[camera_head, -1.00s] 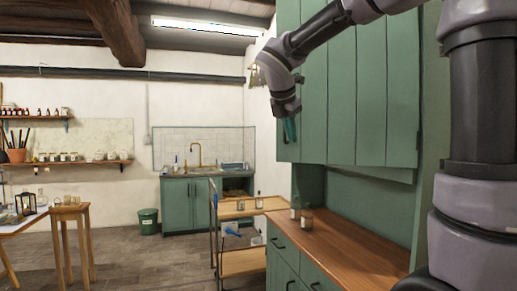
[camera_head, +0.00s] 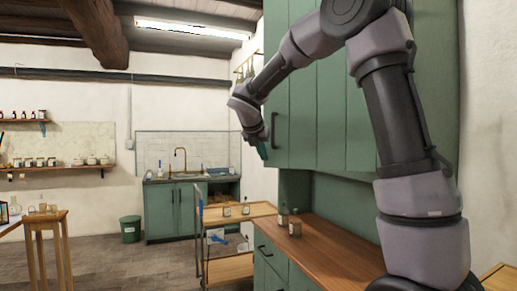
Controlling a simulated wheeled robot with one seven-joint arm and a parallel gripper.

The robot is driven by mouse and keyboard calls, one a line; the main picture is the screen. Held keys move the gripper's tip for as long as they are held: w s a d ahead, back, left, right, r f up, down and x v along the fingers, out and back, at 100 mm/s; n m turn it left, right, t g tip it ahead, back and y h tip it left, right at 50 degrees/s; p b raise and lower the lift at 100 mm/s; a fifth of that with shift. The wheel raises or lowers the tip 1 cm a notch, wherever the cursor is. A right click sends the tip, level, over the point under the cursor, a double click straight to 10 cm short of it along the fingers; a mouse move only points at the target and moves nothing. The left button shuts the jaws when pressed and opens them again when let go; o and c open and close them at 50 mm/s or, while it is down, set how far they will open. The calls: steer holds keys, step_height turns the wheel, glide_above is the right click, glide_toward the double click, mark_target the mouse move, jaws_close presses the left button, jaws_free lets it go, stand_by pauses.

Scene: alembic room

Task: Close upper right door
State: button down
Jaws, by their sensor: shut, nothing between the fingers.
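The green upper cabinet (camera_head: 331,115) fills the upper right of the head view, with vertical panel seams. A dark handle (camera_head: 273,130) shows near its left edge. My arm crosses in front of the cabinet and hides part of its front. I cannot tell which panel is the upper right door or whether it stands ajar. My gripper (camera_head: 262,151) is shut and empty, pointing down at the cabinet's lower left edge, close to the handle. I cannot tell whether it touches the cabinet.
A wooden counter (camera_head: 330,246) with small jars (camera_head: 295,226) lies below the cabinet. A shelved cart (camera_head: 228,268) stands left of it. A sink unit (camera_head: 190,205) and green bin (camera_head: 130,229) are at the back. The floor (camera_head: 105,262) at centre left is clear.

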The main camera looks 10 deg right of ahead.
steer(key=shift+w+d, duration=0.6)
steer(key=shift+w, duration=0.35)
